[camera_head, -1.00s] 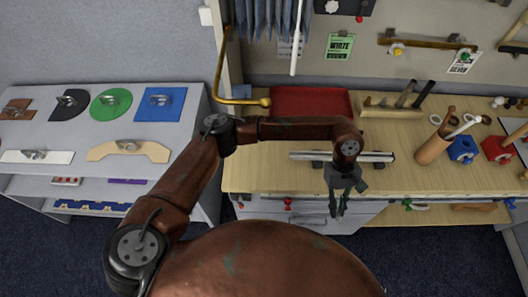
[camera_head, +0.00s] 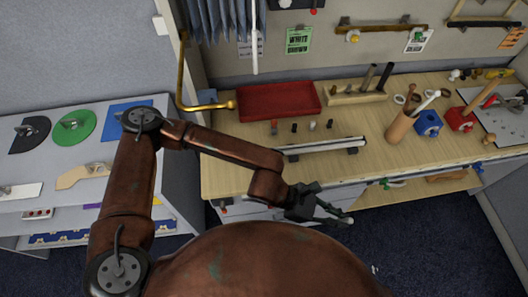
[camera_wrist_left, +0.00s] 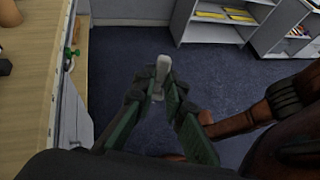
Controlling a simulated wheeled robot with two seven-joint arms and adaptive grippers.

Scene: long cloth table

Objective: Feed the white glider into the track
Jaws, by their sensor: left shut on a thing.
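The track (camera_head: 322,146) is a pale metal rail with a dark slot, lying near the front edge of the wooden table. My left gripper (camera_head: 325,209) is in front of the table edge, below and apart from the track, pointing right. In the left wrist view my left gripper (camera_wrist_left: 159,97) is shut on a pale, upright piece that looks like the white glider (camera_wrist_left: 161,72), with its lower part hidden between the fingers. Several small pegs (camera_head: 312,126) stand on the table behind the track; one looks light. My right gripper is not in view.
A red tray (camera_head: 278,102) lies behind the pegs. A wooden tool block (camera_head: 357,97), a cup of rods (camera_head: 402,127) and a blue block (camera_head: 428,123) stand to the right. A brass hook bar (camera_head: 205,106) is at the left table edge. Floor in front is clear.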

